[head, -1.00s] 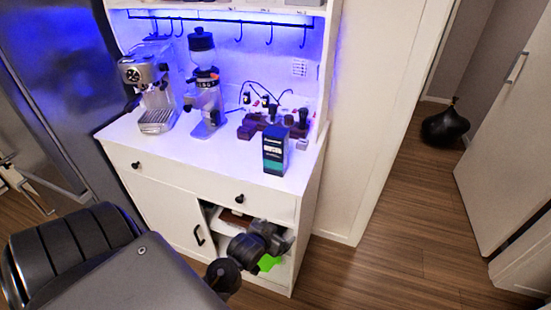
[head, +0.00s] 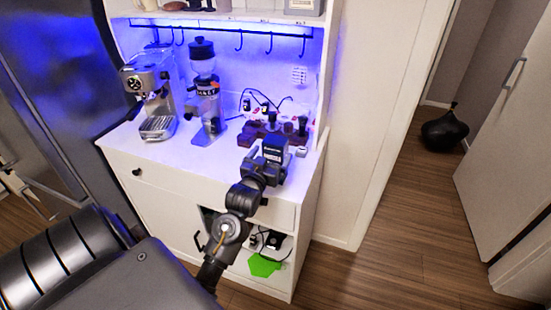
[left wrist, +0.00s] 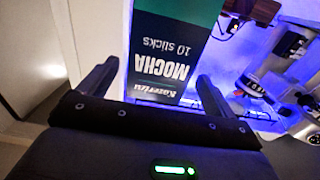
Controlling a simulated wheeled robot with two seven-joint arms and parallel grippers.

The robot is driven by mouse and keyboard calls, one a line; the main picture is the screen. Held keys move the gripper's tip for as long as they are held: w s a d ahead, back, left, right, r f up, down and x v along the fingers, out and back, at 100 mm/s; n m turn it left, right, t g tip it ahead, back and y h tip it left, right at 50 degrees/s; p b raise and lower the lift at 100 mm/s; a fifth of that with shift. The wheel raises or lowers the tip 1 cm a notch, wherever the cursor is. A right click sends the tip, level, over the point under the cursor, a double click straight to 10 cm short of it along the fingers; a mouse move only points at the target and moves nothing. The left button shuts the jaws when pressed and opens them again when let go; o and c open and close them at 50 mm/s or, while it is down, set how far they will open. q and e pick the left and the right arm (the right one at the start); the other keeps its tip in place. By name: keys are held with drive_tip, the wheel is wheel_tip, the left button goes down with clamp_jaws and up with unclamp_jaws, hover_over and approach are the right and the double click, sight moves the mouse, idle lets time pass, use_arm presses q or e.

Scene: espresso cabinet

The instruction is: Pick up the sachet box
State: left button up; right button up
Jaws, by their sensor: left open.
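The sachet box (head: 276,145), dark with a green part and the words MOCHA and 10 sticks, stands on the front right of the white cabinet top. Only its upper part shows in the head view, because my left gripper (head: 266,167) is in front of it. In the left wrist view the box (left wrist: 168,48) appears upside down, between and beyond the two open fingers (left wrist: 155,85). I cannot tell whether the fingers touch it. My right gripper is in neither view.
A grinder (head: 206,92) and an espresso machine (head: 153,97) stand left on the white cabinet (head: 150,182). Dark brown holders (head: 262,132) and cables lie behind the box. A green item (head: 264,265) is on the open lower shelf. The counter front at left is clear.

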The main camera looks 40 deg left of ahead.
use_arm(q)
drive_tip(key=shift+w+a+r, duration=0.15)
drive_tip(key=shift+w+r, duration=0.05)
drive_tip(key=shift+w, duration=0.2)
drive_tip(key=p+x, duration=0.2)
drive_tip(key=x, duration=0.2)
drive_tip(key=shift+w+p, duration=0.25)
drive_tip(key=shift+p, duration=0.05)
drive_tip(key=shift+w+a, duration=0.1)
drive_tip(key=shift+w, duration=0.05)
drive_tip(key=shift+c, duration=0.4)
drive_tip(key=c, duration=1)
drive_tip(key=shift+c, duration=0.2)
drive_tip(key=shift+r, duration=0.1)
